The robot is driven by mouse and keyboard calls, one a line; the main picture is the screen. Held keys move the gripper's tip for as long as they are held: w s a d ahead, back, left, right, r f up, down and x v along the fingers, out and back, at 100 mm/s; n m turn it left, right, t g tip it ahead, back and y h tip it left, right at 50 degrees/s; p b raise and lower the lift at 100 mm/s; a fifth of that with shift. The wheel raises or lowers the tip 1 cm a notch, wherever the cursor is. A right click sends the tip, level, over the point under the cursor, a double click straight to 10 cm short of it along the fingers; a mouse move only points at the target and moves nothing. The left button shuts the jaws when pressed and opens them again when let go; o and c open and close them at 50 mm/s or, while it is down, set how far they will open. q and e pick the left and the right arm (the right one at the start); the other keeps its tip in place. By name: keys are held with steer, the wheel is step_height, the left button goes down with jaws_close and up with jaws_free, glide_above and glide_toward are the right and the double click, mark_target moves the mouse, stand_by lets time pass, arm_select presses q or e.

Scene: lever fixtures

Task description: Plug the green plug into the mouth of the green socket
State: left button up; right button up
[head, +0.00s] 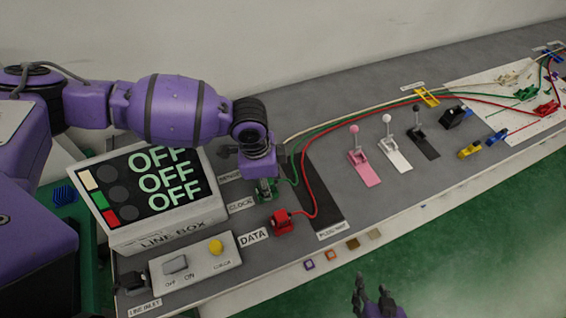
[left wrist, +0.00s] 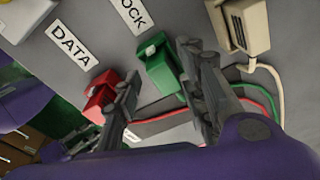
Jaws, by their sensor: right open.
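A green block (head: 265,190) sits beside the CLOCK label, partly hidden under my left gripper (head: 262,178); a green cable runs from its area. In the left wrist view the green block (left wrist: 158,68) lies beyond and between my left gripper's fingers (left wrist: 162,95), which stand apart. One finger overlaps its right edge. I cannot tell plug from socket in it, or whether one sits in the other. A smaller green piece (head: 525,93) lies on the white board at the far right. My right gripper (head: 372,302) is open and empty at the bottom, over the floor.
A red connector (head: 283,222) stands close by at the DATA label; a cream one (left wrist: 242,25) is on the other side. The line box (head: 150,190) and switch box (head: 185,265) stand left. Cables cross the dark plug mat (head: 318,190). Several levers (head: 388,140) stand farther right.

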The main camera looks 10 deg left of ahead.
arm_select(q)
step_height(320, 180, up, 11)
steer(key=a, duration=0.1)
steer(key=shift+s+r, duration=0.2)
steer(key=shift+s, duration=0.1)
stand_by(0.4)
